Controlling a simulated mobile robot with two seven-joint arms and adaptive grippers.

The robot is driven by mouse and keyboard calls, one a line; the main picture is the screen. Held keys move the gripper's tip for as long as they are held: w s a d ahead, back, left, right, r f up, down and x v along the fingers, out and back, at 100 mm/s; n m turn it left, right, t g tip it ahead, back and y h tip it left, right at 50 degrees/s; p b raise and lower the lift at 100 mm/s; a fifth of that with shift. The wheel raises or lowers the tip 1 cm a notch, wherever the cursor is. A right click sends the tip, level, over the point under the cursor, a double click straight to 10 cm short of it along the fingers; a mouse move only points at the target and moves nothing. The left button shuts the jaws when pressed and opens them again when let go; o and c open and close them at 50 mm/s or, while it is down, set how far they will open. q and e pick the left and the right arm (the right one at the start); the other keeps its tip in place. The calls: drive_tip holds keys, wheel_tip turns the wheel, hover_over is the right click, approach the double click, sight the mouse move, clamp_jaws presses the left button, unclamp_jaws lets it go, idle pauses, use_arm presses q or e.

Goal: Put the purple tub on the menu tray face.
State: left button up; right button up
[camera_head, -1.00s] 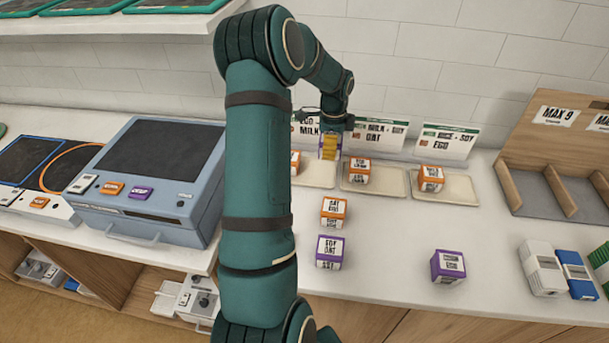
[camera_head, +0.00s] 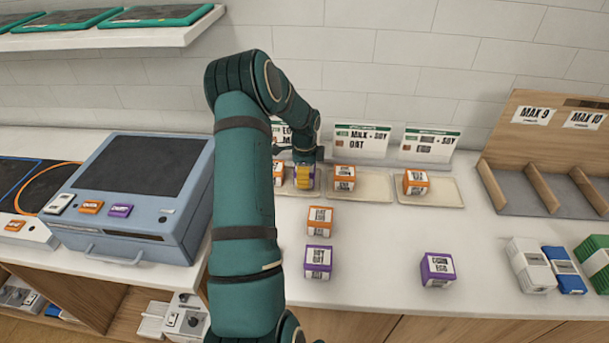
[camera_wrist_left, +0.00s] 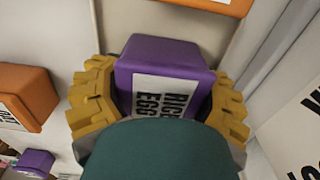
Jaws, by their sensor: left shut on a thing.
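My left gripper (camera_head: 304,178) is shut on a purple tub (camera_wrist_left: 162,58) whose label reads RICE and EGG. The yellow fingers press on both sides of the tub in the left wrist view. In the head view they are over the left menu tray (camera_head: 288,191), right of an orange tub (camera_head: 278,173). I cannot tell whether the held tub touches the tray. The middle tray (camera_head: 380,188) and right tray (camera_head: 447,194) each bear an orange tub. My arm hides part of the left tray and its card. My right gripper is not in view.
An orange tub (camera_head: 319,221) and two purple tubs (camera_head: 318,263) (camera_head: 437,270) stand on the counter in front. Menu cards (camera_head: 361,140) stand behind the trays. A blue-grey machine (camera_head: 140,185) is at left; wooden dividers (camera_head: 545,190) and several boxes are at right.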

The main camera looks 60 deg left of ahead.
use_arm(q)
drive_tip(key=o, duration=1.3)
drive_tip(key=shift+f, duration=0.15)
wheel_tip(320, 180, up, 12)
drive_tip(key=shift+r+p, duration=0.2)
drive_tip(key=shift+p, duration=0.25)
drive_tip(key=shift+f, duration=0.1)
